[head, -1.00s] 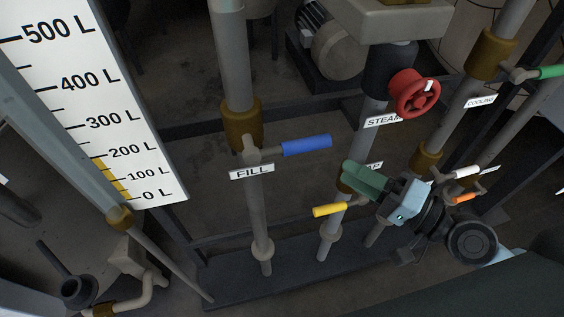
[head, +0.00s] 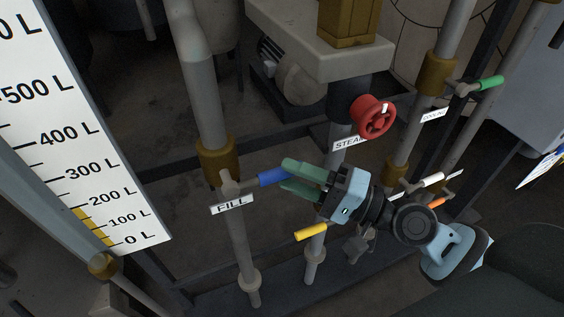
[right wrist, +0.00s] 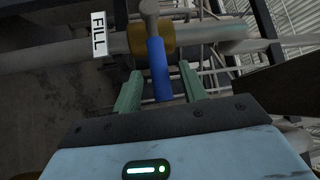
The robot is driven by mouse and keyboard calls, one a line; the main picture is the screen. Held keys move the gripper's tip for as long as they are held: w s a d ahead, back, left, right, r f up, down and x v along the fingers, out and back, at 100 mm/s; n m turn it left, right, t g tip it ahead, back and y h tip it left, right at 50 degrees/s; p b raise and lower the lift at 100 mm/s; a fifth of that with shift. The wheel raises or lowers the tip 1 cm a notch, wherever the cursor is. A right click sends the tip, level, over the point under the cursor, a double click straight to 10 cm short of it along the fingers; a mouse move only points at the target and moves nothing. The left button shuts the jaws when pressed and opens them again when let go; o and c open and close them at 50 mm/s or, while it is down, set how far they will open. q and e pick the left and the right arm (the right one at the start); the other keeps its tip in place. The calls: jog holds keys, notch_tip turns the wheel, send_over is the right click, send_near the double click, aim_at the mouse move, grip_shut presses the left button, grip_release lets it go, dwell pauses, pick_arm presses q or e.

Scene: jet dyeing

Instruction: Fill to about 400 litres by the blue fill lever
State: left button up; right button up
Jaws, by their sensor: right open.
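The blue fill lever (head: 271,177) points right from its valve on the vertical pipe, above the FILL label (head: 232,204). My right gripper (head: 286,174) is open at the lever's free end. In the right wrist view the blue lever (right wrist: 158,68) lies between the two green fingers of the gripper (right wrist: 160,75), with a gap on each side. The level gauge (head: 75,140) at the left shows a yellow column (head: 97,228) reaching close to the 200 L mark. My left gripper is not in view.
A yellow lever (head: 311,231) is below my right gripper. The red steam handwheel (head: 373,117) is above and right of it. White (head: 429,180), orange (head: 436,204) and green (head: 489,83) levers are further right. A brass collar (head: 217,158) sits above the fill valve.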

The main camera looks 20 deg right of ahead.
aim_at(280, 173)
jog(key=shift+p+x, duration=0.6)
jog(key=shift+x, duration=0.95)
jog(key=shift+f, duration=0.1)
grip_shut()
